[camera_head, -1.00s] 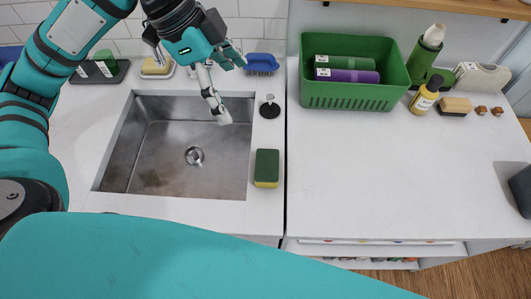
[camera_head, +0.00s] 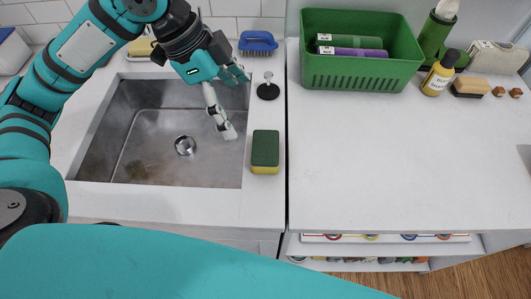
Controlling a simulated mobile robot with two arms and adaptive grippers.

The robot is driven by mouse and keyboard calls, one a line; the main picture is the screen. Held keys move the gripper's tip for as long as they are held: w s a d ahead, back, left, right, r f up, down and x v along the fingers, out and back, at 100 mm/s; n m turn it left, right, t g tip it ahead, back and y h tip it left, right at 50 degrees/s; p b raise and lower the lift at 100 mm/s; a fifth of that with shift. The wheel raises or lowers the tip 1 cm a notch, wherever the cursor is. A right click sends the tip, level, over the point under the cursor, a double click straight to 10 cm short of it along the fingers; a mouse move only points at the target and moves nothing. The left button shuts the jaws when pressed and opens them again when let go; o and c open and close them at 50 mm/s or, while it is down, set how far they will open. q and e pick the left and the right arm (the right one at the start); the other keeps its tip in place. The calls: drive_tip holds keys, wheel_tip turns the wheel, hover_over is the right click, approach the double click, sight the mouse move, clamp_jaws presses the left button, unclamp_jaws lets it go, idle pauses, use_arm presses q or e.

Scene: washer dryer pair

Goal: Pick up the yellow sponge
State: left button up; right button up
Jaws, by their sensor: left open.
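The yellow sponge (camera_head: 265,152) has a dark green top and a yellow lower part. It lies on the white counter just right of the sink. My left gripper (camera_head: 232,105) is open and empty above the right side of the sink, up and left of the sponge and apart from it. One long finger points down toward the sponge side. My right gripper is not in view.
The metal sink (camera_head: 150,165) lies left of the sponge. A black stopper (camera_head: 268,91) and a blue brush (camera_head: 257,42) stand behind it. A green basket (camera_head: 360,78) with rolled items, a yellow bottle (camera_head: 439,73) and a brown brush (camera_head: 469,87) are at right. The right counter's middle is clear.

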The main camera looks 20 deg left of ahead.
sight(263, 146)
use_arm(q)
drive_tip(key=x, duration=1)
drive_tip(key=shift+x, duration=2.55)
drive_tip(key=shift+s, duration=0.15)
drive_tip(key=c, duration=0.4)
drive_tip(key=shift+c, duration=0.4)
